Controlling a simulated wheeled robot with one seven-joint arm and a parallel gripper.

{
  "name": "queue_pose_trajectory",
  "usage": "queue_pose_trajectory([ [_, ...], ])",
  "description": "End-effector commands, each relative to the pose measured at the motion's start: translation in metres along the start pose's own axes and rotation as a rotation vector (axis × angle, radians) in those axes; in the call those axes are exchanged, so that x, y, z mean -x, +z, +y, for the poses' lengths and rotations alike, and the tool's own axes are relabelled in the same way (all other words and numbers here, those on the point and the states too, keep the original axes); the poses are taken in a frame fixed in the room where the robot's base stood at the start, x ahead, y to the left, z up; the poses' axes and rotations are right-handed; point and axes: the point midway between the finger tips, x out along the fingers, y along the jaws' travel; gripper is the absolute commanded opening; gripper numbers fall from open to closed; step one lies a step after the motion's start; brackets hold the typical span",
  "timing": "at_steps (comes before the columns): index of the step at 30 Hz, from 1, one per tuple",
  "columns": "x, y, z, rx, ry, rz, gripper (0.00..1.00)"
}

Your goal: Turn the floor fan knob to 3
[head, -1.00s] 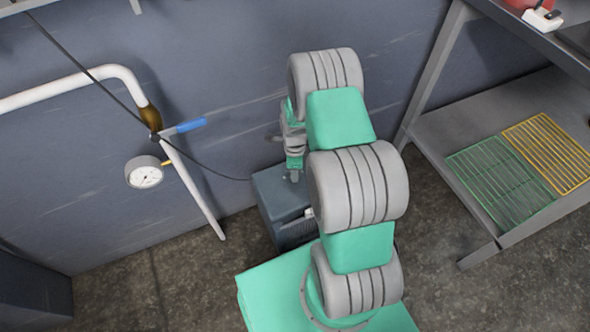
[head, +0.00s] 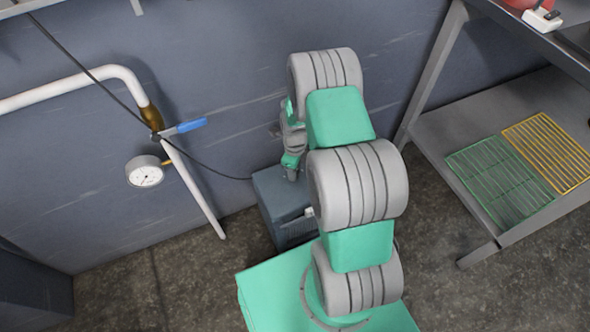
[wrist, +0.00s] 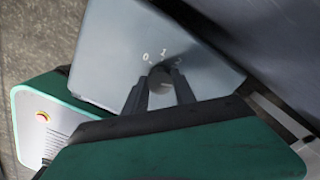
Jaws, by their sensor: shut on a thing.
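The floor fan (head: 270,192) is a dark grey box standing on the floor by the wall, partly hidden behind my arm in the head view. In the wrist view its flat grey top (wrist: 115,50) shows the printed marks 0, 1 and one more mark, probably 2, partly cut off. A round grey knob (wrist: 160,78) sits just below these marks. My gripper (wrist: 158,88) is shut on the knob, one dark finger on each side. The knob's pointer is hard to make out, so I cannot tell its setting. In the head view my gripper (head: 291,173) is above the fan's top.
A white pipe (head: 60,88) with a blue-handled valve (head: 190,125) and a round gauge (head: 145,171) is on the wall to the left. A metal shelf unit (head: 440,135) holding green and yellow racks (head: 500,180) stands right. The wall is close behind the fan.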

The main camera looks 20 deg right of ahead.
Motion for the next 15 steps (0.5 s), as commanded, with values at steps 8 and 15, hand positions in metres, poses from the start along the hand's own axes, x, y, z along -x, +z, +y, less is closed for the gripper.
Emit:
queue_pose_trajectory([
  [8, 0.0001, -0.0002, 0.0, -0.001, 0.0, 0.0, 0.44],
  [15, 0.0, -0.0001, 0.0, 0.0, 0.0, 0.0, 0.54],
])
